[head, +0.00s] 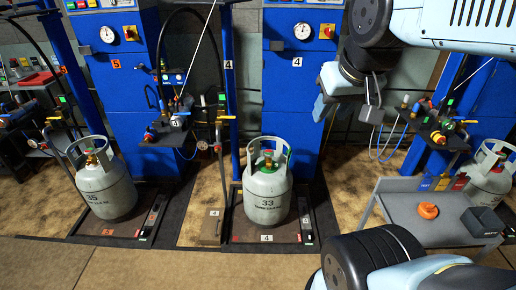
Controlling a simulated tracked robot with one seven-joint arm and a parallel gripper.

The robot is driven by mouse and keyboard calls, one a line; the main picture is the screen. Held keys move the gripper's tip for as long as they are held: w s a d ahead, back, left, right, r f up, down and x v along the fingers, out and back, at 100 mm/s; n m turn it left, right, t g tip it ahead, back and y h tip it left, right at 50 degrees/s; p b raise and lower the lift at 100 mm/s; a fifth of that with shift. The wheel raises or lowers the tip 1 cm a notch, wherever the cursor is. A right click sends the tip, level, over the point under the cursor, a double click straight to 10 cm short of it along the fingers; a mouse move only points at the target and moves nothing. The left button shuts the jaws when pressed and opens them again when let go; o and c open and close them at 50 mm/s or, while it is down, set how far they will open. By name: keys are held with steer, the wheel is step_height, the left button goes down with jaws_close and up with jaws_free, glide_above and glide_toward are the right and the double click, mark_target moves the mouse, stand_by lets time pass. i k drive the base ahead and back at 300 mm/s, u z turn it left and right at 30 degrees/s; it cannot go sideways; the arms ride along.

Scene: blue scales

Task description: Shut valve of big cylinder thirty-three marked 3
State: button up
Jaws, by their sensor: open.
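The big grey cylinder numbered 33 (267,193) stands upright on a low scale platform (250,238) in the middle of the head view. The plate on the platform's front reads 4. The cylinder's valve (268,163), with green and red parts, sits on top inside the open collar. Its exact position is too small to tell. My gripper (348,106) is at the upper right, above and to the right of the cylinder, apart from it and from the valve. It is open, and no object shows between its fingers.
Another cylinder, numbered 35 (105,190), stands on the left platform. A third (490,178) stands at the right edge. A grey cart (445,212) with an orange item (427,210) is at right. A blue post (229,90) and hoses stand left of cylinder 33.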

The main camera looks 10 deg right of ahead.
mark_target(267, 153)
steer(key=z, duration=0.1)
steer(key=i, duration=0.9)
steer(key=u, duration=0.05)
